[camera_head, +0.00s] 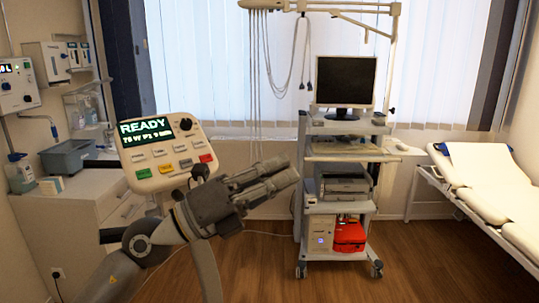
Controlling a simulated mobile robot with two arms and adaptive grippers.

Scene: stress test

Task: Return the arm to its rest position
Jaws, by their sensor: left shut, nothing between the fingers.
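My left arm comes in from the lower left. Its gripper (287,172) is shut with nothing between its fingers, held up in mid-air and pointing right. The gripper and wrist are in front of a cream control panel (143,157) with a lit display reading READY, a black knob and several coloured buttons. The wrist overlaps the panel's lower right in the picture; I cannot tell whether they touch. My right gripper does not show.
A wheeled cart (302,195) with a monitor (345,81), a printer and a red case stands in the middle. A bed (482,182) is at the right. A white cabinet (70,225) with a grey bin (68,157) is at the left. Wooden floor (420,270) lies open between cart and bed.

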